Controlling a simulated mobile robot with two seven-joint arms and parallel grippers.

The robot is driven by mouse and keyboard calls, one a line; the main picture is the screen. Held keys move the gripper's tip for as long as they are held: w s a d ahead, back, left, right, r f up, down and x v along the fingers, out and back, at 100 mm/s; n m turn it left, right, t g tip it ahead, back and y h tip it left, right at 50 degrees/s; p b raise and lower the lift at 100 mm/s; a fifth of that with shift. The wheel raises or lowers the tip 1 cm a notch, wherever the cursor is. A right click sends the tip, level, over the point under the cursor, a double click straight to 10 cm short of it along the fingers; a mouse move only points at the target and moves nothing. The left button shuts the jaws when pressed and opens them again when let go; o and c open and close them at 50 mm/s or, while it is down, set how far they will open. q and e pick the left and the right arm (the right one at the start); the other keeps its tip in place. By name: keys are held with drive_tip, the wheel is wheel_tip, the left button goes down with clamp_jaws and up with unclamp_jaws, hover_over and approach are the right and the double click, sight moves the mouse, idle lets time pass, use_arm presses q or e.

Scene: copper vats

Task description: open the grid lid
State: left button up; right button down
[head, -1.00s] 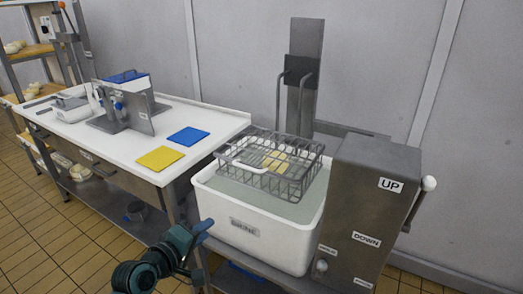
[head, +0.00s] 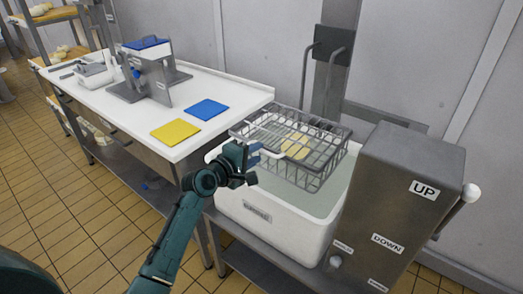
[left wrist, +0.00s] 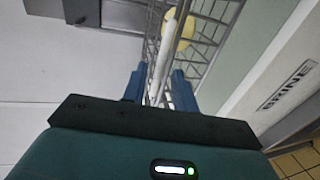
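The grid lid (head: 312,126) lies flat and closed on top of a grey wire basket (head: 315,175). A white handle (head: 262,131) sits at the lid's left side; it also shows as a white bar in the left wrist view (left wrist: 162,55). Pale yellow pieces (head: 296,147) show through the wires. My left gripper (head: 262,153) is at the basket's left front corner, close to the handle. In the left wrist view its two blue fingers (left wrist: 160,88) are apart, with the white bar and wires seen between them; contact cannot be told. My right gripper is not in view.
The basket sits over a white brine tub (head: 258,212) of liquid. A steel control box (head: 405,190) with UP and DOWN labels and a lever (head: 456,210) stands at right. A white table (head: 225,103) with yellow (head: 176,129) and blue (head: 207,109) mats is at left.

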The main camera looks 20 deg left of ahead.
sight(260, 151)
use_arm(q)
drive_tip(key=shift+x, duration=1.8)
drive_tip(key=shift+c, duration=0.3)
clamp_jaws()
